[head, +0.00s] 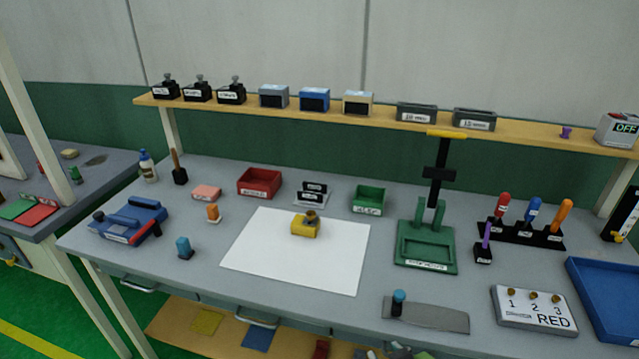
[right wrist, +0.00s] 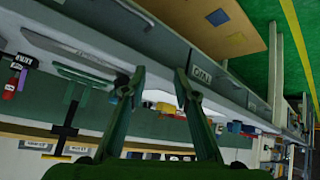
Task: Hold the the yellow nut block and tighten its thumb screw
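The yellow nut block (head: 303,229) sits on the white sheet (head: 290,260) in the middle of the bench. Its brown-gold thumb screw (head: 312,216) stands upright on top; how tight it is cannot be told. In the right wrist view a small yellow piece (right wrist: 166,107) that looks like the block shows beyond the fingers, far off. My right gripper (right wrist: 159,74) is open and empty, its two green fingers apart. Neither gripper shows in the head view, and nothing touches the block.
A green press (head: 426,250) stands right of the sheet. A red bin (head: 259,182) and a green bin (head: 370,199) are behind it. An orange-handled piece (head: 213,213) and a blue-handled piece (head: 185,248) are on the left. The sheet around the block is clear.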

